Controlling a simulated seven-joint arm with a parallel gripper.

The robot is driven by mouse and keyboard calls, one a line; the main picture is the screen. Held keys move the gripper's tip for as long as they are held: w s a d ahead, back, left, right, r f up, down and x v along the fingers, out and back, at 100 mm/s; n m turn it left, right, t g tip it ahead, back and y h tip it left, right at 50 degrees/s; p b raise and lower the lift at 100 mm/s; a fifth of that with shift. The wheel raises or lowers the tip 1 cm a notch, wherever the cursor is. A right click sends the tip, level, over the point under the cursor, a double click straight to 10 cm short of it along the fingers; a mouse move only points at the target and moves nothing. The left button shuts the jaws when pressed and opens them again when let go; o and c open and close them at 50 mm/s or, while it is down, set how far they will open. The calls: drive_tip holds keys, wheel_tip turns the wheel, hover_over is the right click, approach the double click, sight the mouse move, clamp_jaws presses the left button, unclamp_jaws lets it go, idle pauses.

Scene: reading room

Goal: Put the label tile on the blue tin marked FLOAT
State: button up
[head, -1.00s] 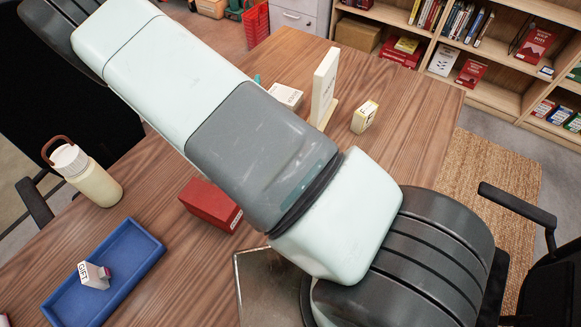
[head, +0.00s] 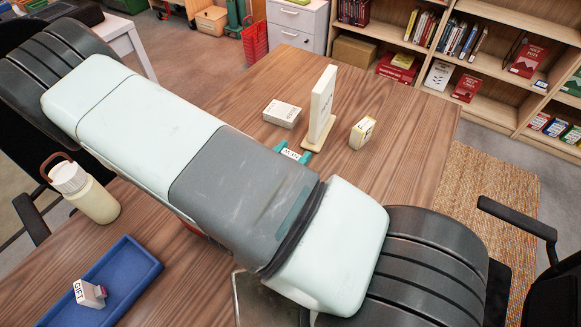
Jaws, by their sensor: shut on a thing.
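My gripper (head: 293,152) shows beyond the far side of my arm, its teal fingertips on either side of a small white tile (head: 291,154) with dark lettering. The gripper is shut on this tile, just in front of the upright white sign; the lettering is too small to read surely. I see no blue tin marked FLOAT; my arm covers much of the middle of the table. A blue tray (head: 147,262) lies at the lower left, holding a small white and pink piece marked GIFT (head: 90,294).
A white sign on a wooden foot (head: 321,105), a white box (head: 282,113) and a small cream box (head: 362,132) stand near the gripper. A cream bottle (head: 92,200) stands at the left edge. The wooden table (head: 420,130) is clear at the far right.

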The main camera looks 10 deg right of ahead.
drive_tip(key=shift+f, duration=1.95)
drive_tip(key=shift+f, duration=0.15)
drive_tip(key=o, duration=1)
drive_tip(key=shift+o, duration=0.2)
drive_tip(key=shift+s+a, duration=0.2)
drive_tip(key=shift+a, duration=0.1)
drive_tip(key=v, duration=1.1)
drive_tip(key=shift+s, duration=0.15)
